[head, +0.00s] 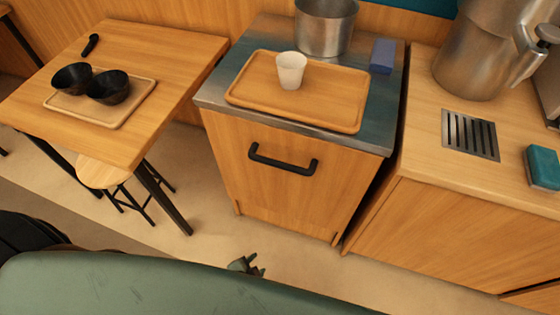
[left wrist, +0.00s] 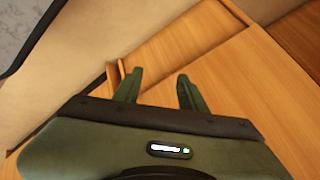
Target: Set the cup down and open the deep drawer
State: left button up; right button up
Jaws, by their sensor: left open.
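The white cup (head: 291,70) stands upright on the wooden tray (head: 245,101), on the metal-topped cabinet, with nothing holding it. The deep drawer (head: 272,196) is the wooden front below that top. It looks shut and has a black bar handle (head: 283,161). My left gripper (head: 252,263) is low in front of the drawer, apart from the handle. In the left wrist view its two fingers (left wrist: 158,82) are spread, with no object between them and wooden panels beyond. The handle is not visible there. My right gripper is not in view.
A metal pot (head: 326,28) and a blue block (head: 383,56) stand behind the tray. A table (head: 160,62) with black bowls (head: 108,87) and a stool (head: 100,175) are at left. A wooden counter (head: 425,128) adjoins at right. Floor is clear before the drawer.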

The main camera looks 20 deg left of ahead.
pick_arm(q)
jog(key=w+d+r+m+t+b, duration=0.15)
jog(key=w+r+m+t, duration=0.25)
jog(key=w+r, duration=0.65)
jog(key=m+t, duration=0.4)
jog(key=m, duration=0.1)
send_near(278, 164)
jog(key=w+f, duration=0.2)
jog(key=w, duration=0.1)
jog(key=shift+w+d+r, duration=0.1)
jog(key=shift+w+r, duration=0.15)
jog(key=shift+w, duration=0.1)
jog(key=x, duration=0.7)
jog(key=shift+f, duration=0.1)
jog(key=shift+s, duration=0.1)
grip_shut()
